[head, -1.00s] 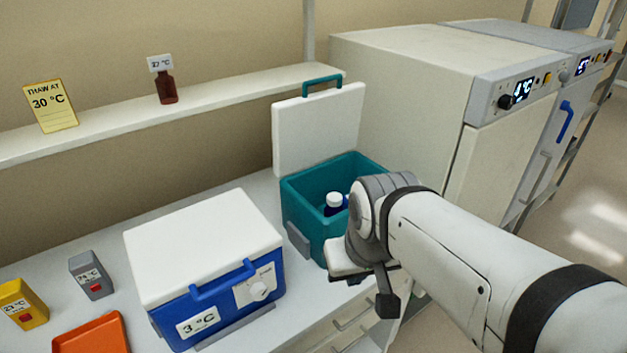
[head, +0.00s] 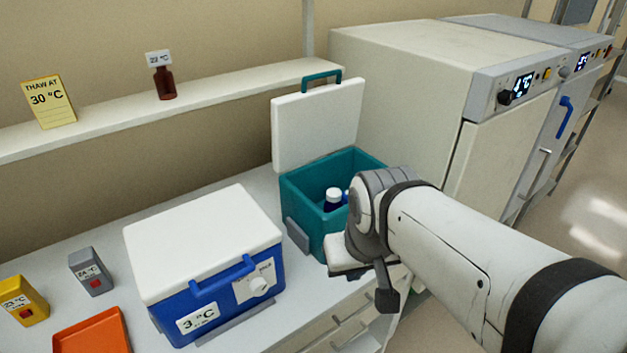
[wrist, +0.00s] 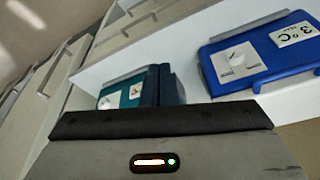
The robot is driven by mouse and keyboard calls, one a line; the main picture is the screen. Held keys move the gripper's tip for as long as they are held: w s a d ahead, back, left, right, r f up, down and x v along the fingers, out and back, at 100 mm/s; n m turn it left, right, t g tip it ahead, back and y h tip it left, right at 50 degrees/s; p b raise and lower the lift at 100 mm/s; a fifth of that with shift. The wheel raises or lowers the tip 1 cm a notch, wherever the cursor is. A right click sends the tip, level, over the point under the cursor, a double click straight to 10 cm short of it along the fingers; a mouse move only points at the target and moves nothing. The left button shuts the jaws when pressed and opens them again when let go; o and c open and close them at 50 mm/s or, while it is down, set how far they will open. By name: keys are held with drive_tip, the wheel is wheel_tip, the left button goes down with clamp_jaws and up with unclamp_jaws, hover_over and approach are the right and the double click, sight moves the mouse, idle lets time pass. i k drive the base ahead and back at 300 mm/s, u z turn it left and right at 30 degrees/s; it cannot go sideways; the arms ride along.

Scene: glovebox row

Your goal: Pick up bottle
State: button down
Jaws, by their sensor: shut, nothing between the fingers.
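A white-capped bottle with a dark blue body (head: 333,199) stands inside the open teal cooler box (head: 305,212). Part of a second bottle (head: 346,196) shows beside it, mostly hidden by my arm. A brown bottle (head: 165,83) with a 22 °C tag stands on the wall shelf. My gripper (head: 384,300) is shut and empty, at the front right of the teal box and outside it. In the wrist view the gripper body fills the bottom, and the teal box (wrist: 150,88) shows beyond it; no bottle shows there.
A closed blue cooler with a white lid (head: 205,245) stands left of the teal box. The teal box's white lid (head: 318,125) is raised behind it. A white cabinet (head: 400,80) stands at the right. An orange tray (head: 92,335) and grey (head: 90,270) and yellow (head: 24,300) blocks lie left.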

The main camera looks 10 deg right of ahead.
sight(334, 195)
drive_tip(key=u, duration=2.3)
drive_tip(key=k, duration=1.5)
drive_tip(key=z, duration=1.55)
drive_tip(key=i, duration=1)
drive_tip(key=u, duration=0.05)
